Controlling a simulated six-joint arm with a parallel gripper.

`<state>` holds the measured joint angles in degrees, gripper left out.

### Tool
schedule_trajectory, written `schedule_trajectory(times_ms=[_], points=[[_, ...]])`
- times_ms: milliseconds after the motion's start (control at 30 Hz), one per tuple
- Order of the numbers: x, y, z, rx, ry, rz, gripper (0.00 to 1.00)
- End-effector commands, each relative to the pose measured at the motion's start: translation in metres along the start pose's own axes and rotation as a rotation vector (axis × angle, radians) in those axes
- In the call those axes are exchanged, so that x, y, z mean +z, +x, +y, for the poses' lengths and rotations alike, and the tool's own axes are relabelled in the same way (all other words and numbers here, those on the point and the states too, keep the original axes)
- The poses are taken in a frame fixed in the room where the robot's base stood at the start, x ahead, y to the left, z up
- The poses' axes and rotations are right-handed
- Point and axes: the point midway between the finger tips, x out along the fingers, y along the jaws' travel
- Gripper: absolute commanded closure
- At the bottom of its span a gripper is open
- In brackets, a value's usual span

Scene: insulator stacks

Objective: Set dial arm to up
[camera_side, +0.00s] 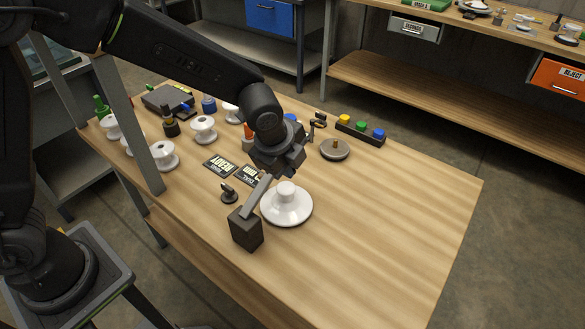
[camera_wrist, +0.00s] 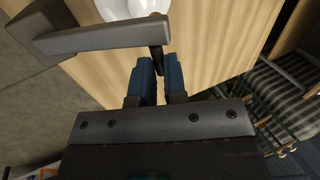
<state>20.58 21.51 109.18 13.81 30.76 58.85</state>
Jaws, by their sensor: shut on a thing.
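The dial arm (camera_side: 256,197) is a flat grey lever on a dark block (camera_side: 246,229) near the table's front edge. In the side view it runs from the block toward the upper right. In the wrist view the dial arm (camera_wrist: 105,36) reaches in from the left and ends in a dark peg (camera_wrist: 157,58). My gripper (camera_side: 275,174) is at the lever's far end. In the wrist view its blue fingers (camera_wrist: 159,72) are shut on this peg. The side view hides the grip itself behind the gripper and lever.
A white insulator disc (camera_side: 287,208) stands close beside the lever. Cards (camera_side: 221,165), a small dark dial-like piece (camera_side: 229,193) and white insulators (camera_side: 163,155) lie to the left. A grey disc (camera_side: 335,150) and a button bar (camera_side: 360,130) stand behind. The table's right side is clear.

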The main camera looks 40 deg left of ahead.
Motion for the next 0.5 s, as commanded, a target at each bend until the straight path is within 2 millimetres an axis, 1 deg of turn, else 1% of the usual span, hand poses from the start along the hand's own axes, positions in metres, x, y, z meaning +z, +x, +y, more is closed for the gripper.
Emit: schedule_trajectory(times_ms=[33,100,500], points=[[-0.001,-0.006,0.002,-0.038,0.005,0.002,1.0],[-0.001,-0.011,0.004,-0.084,0.006,0.002,1.0],[-0.002,-0.035,0.02,-0.314,0.01,0.004,1.0]])
